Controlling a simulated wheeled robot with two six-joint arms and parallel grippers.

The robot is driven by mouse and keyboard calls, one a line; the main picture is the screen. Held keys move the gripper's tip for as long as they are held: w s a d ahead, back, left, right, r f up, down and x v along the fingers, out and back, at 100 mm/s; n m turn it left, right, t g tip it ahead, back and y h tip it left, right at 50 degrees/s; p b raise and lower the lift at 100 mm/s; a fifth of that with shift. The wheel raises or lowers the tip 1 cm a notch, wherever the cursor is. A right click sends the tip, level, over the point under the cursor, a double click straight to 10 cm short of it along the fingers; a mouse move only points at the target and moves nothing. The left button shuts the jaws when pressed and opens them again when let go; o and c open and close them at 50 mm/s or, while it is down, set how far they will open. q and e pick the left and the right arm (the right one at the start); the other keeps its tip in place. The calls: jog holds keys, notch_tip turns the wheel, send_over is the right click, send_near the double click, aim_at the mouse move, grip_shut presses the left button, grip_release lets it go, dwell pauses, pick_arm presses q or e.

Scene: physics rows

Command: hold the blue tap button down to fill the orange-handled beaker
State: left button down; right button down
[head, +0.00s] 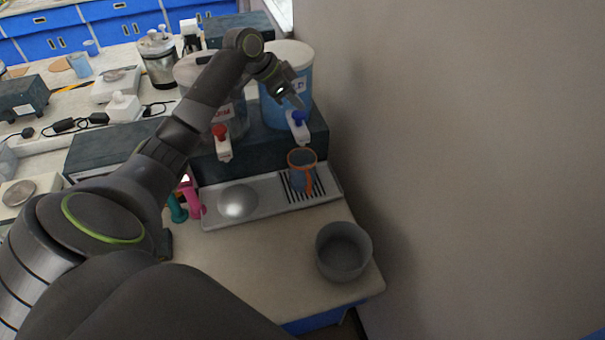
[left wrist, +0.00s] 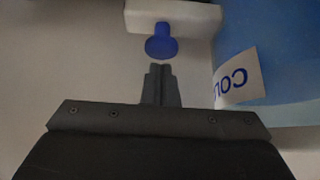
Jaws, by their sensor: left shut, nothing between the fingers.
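The blue tap button (head: 298,118) sits on the white tap of the cold-water container (head: 272,100). In the left wrist view the blue button (left wrist: 161,42) is just beyond my fingertips. The orange-handled beaker (head: 302,160) stands upright on the slotted drip grate under that tap, its handle toward the front. My left gripper (head: 297,101) is shut and empty, close to the button. In the left wrist view the gripper (left wrist: 160,68) shows its fingers together, with a small apparent gap to the button. My right gripper is not in view.
A red-button tap (head: 221,133) is left of the blue one, on the other container. A grey bowl (head: 343,251) stands at the counter's front right. The metal tray (head: 268,207) holds a shiny dome. A bare wall is close on the right.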

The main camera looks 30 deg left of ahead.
pick_arm(q)
jog(key=shift+f, duration=0.5)
jog(key=shift+f+b, duration=0.35)
jog(key=shift+f, duration=0.3)
dwell(0.9)
dwell(4.9)
notch_tip(320, 180, up, 5)
jog(key=p, duration=0.5)
jog(key=shift+r, duration=0.1)
